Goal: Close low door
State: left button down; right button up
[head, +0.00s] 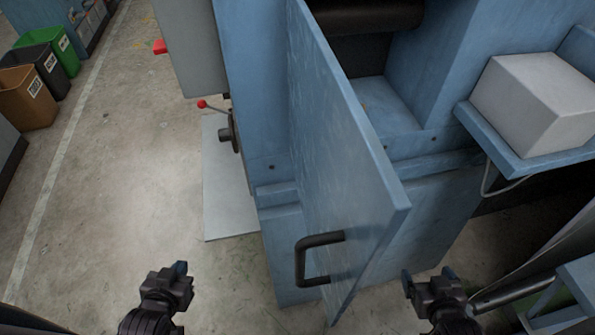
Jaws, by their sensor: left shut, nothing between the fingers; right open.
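The blue door (345,165) stands open on the blue machine (250,100), its panel swung out toward me. Its black handle (302,262) is on the left face near the lower front edge. The opening to the right of the panel shows a dark roller and a blue inner ledge. My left gripper (180,268) is shut and empty, low in the picture, left of the handle and apart from it. My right gripper (428,275) is open and empty, to the right of the door's front edge, not touching it.
A pale box (540,100) sits on a blue shelf (520,165) at the right. A red-knobbed lever (203,104) sticks out on the machine's left side, above a grey plate (225,190) near the floor. Bins (28,97) stand far left. The floor at left is clear.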

aim_at(355, 202)
jog(key=k+j+z, duration=0.1)
jog(key=j, duration=0.3)
jog(key=k+j, duration=0.1)
jog(key=j, duration=0.35)
jog(key=k+j+z, duration=0.15)
jog(key=j, duration=0.25)
